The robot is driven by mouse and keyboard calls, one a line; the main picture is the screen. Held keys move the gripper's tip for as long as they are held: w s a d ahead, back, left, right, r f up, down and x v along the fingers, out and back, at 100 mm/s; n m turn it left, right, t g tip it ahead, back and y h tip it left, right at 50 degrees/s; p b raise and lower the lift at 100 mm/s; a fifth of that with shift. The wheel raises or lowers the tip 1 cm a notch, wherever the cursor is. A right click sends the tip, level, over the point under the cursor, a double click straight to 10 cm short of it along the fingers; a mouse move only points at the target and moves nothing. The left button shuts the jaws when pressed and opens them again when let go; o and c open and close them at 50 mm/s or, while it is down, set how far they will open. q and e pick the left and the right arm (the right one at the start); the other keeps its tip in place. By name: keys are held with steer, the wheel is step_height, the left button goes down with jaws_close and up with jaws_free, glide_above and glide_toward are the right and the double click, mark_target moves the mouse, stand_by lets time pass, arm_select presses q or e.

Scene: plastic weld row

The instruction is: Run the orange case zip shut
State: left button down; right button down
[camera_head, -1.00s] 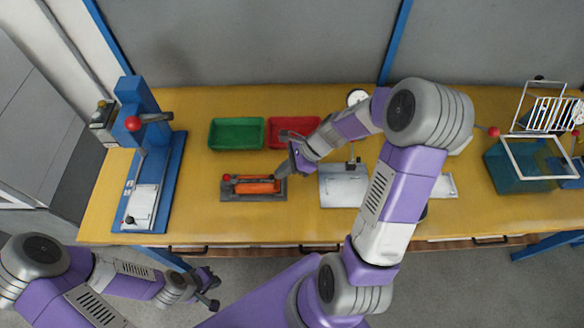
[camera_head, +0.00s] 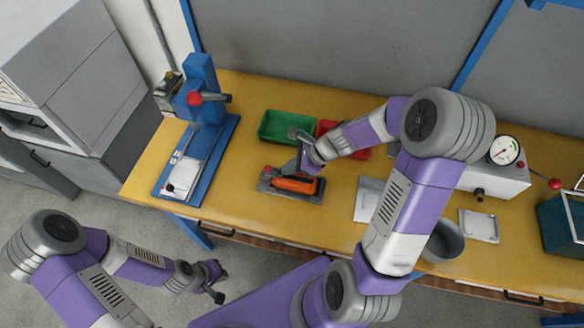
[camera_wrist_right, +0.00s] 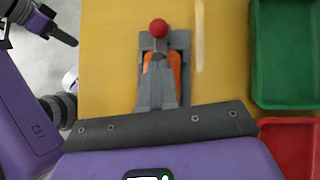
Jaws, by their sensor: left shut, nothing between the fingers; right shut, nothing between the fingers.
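The orange case (camera_head: 297,185) lies on a dark grey fixture (camera_head: 269,187) on the yellow table. A red ball (camera_head: 267,168) stands at the fixture's left end; it also shows in the right wrist view (camera_wrist_right: 158,28). My right gripper (camera_head: 292,168) is shut and empty over the case. In the wrist view its fingers (camera_wrist_right: 157,60) point toward the red ball and cover the middle of the orange case (camera_wrist_right: 175,62). Contact with the case cannot be told, and the zip is too small or hidden. My left gripper (camera_head: 220,286) is shut and empty, off the table's front edge.
A green bin (camera_head: 287,126) and a partly hidden red bin (camera_head: 328,127) stand behind the case. A blue press (camera_head: 203,125) stands at left, and a white gauge box (camera_head: 505,185) at right. Bare table lies between press and fixture.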

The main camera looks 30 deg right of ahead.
steer(key=shift+s+d+r, duration=0.1)
steer(key=shift+s+d, duration=0.05)
steer(key=shift+d, duration=0.3)
steer(key=s+d, duration=0.1)
steer(key=d+p, duration=0.1)
steer(key=shift+s+d+r+p, duration=0.3)
steer(key=shift+s+d+r, duration=0.05)
steer(key=shift+d, duration=0.05)
steer(key=p+v, duration=0.2)
steer(key=v, duration=0.7)
steer(key=shift+s+d+r+p, duration=0.2)
steer(key=shift+s+r+p, duration=0.05)
steer(key=shift+p, duration=0.15)
